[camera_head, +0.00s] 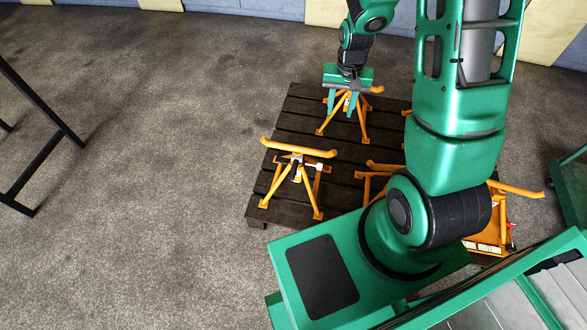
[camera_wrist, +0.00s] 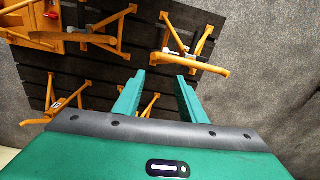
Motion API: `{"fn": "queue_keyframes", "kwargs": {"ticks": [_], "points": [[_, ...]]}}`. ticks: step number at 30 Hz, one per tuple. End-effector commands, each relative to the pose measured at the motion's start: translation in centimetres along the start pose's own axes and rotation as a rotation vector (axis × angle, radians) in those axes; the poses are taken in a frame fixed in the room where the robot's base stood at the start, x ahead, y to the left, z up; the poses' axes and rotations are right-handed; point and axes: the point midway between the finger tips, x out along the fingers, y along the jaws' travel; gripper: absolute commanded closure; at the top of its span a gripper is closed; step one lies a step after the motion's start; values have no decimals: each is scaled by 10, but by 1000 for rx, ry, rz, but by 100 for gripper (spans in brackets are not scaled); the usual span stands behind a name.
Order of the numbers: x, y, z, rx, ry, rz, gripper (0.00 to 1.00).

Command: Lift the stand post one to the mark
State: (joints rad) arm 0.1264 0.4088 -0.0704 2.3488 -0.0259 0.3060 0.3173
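Several orange stands are on a dark slatted pallet (camera_head: 285,140). My gripper (camera_head: 341,110) is at the back stand (camera_head: 362,122), with its green fingers pointing down around the stand's top. In the wrist view the two fingers (camera_wrist: 164,78) are apart, and an orange part (camera_wrist: 151,105) of this stand shows between them. Contact cannot be told. A front-left stand (camera_head: 300,152) stands upright with a crossbar on top; it also shows in the wrist view (camera_wrist: 189,64). No label shows which post is number one, and I see no mark.
Another stand (camera_head: 377,170) is partly hidden behind my arm. An orange trolley jack (camera_head: 483,245) sits at the pallet's right front. A black frame (camera_head: 45,110) stands left, and a green cart (camera_head: 575,185) right. The carpet left of the pallet is clear.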

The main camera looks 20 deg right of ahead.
Motion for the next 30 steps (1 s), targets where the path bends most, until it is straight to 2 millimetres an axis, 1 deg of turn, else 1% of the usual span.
{"fn": "queue_keyframes", "kwargs": {"ticks": [1, 5, 9, 12, 15, 19, 21, 26, 30], "points": [[22, -10, 0, -1, -11, -9, 62], [72, -37, 0, 9, -17, -45, 62], [126, -64, 8, 31, -28, -88, 62], [162, -81, 17, 49, -37, -118, 62], [190, -94, 27, 69, -45, -144, 62], [215, -105, 36, 90, -52, -166, 62], [222, -108, 40, 96, -55, -173, 62], [232, -112, 42, 101, -56, -179, 62], [248, -114, 43, 101, -57, -178, 62]]}}
